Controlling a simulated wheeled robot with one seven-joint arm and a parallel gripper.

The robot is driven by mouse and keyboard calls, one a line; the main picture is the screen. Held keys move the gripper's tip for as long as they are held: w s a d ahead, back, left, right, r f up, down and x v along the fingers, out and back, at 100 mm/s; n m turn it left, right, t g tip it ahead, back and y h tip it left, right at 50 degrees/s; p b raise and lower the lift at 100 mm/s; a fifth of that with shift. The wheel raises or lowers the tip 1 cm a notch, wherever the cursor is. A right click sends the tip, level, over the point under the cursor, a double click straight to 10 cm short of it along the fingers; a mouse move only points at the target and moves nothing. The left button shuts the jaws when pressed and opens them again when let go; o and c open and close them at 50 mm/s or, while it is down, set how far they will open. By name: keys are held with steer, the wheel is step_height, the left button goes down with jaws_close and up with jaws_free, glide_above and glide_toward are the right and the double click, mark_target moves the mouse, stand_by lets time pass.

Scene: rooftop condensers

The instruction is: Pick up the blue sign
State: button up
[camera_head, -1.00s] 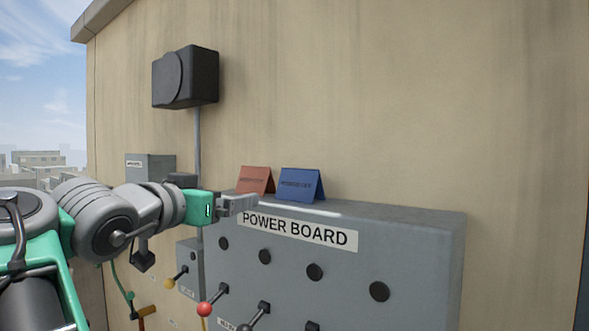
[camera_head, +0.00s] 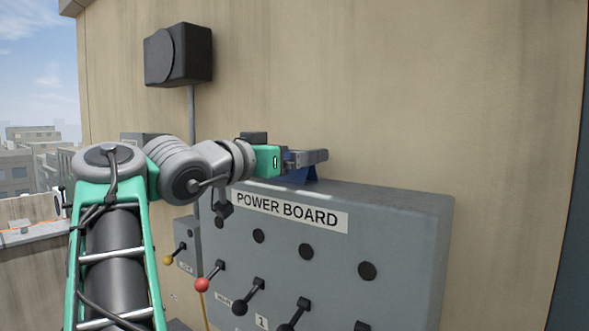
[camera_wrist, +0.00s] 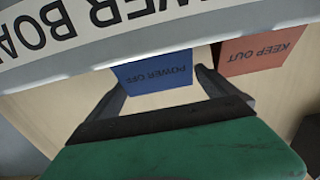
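The blue sign (camera_wrist: 158,75), lettered POWER OFF, stands on top of the grey power board. In the wrist view it sits between the two fingers of my gripper (camera_wrist: 160,85), which are spread apart on either side of it. In the head view my gripper (camera_head: 315,157) is over the board's top, and it hides most of the blue sign (camera_head: 299,175). I cannot tell whether the fingers touch the sign. The red KEEP OUT sign (camera_wrist: 258,55) is beside the blue one, close to one finger.
The power board (camera_head: 400,220) has several knobs and levers on its front. The wall (camera_head: 420,90) rises close behind it. A black box (camera_head: 178,55) hangs on the wall at upper left. The board's top is clear to the right of the gripper.

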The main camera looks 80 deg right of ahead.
steer(key=shift+s, duration=0.1)
steer(key=shift+c, duration=1.4)
steer(key=c, duration=0.9)
steer(key=shift+o, duration=0.2)
